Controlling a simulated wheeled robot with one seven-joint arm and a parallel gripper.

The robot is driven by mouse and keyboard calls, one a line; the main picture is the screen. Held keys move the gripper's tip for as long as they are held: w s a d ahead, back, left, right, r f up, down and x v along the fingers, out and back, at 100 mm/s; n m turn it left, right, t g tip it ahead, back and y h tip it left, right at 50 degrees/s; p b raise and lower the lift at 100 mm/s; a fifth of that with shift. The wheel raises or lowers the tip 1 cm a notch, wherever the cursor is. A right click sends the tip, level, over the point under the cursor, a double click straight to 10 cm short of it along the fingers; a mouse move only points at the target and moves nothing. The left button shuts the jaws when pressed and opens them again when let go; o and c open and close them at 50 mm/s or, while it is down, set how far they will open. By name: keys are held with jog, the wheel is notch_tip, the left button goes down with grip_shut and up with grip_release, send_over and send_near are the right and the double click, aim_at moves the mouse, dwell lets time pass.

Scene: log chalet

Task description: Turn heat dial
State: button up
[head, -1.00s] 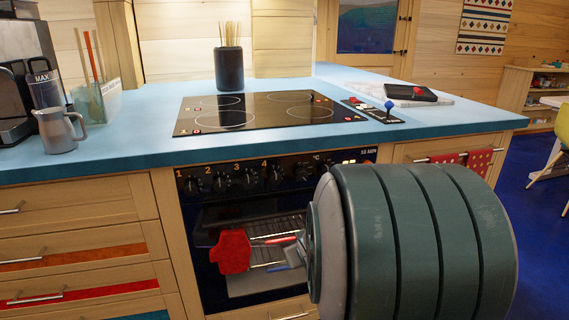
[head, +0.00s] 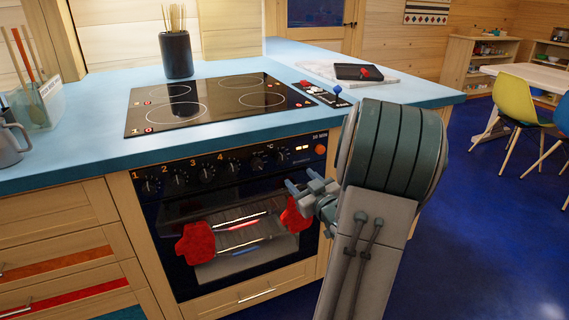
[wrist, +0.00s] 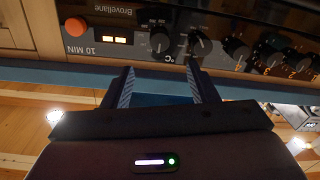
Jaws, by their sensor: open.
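The oven's black control panel (head: 230,165) carries a row of dark dials. Dials marked 1 to 4 are on the left, and two more (head: 257,163) (head: 282,157) sit beside a °C mark. No dial is labelled as heat. My gripper (head: 306,184) is open and empty in front of the oven, below and right of the °C dials. In the wrist view, the panel appears upside down, with a dial (wrist: 160,40) ahead between my fingers (wrist: 160,82) and another (wrist: 199,45) just beyond the right fingertip. Neither dial appears gripped.
The blue counter (head: 100,160) with a black hob (head: 215,103) overhangs above the panel. Red oven mitts (head: 196,243) hang at the oven door. An orange button (head: 320,149) and lit display are at the panel's right. Open blue floor (head: 490,230) lies to the right.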

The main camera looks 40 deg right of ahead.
aim_at(282, 161)
jog(key=w, duration=0.3)
jog(key=w+d+b, duration=0.1)
jog(key=w, duration=0.3)
jog(key=w+d, duration=0.1)
jog(key=w, duration=0.2)
jog(key=shift+w, duration=0.25)
jog(key=c, duration=1)
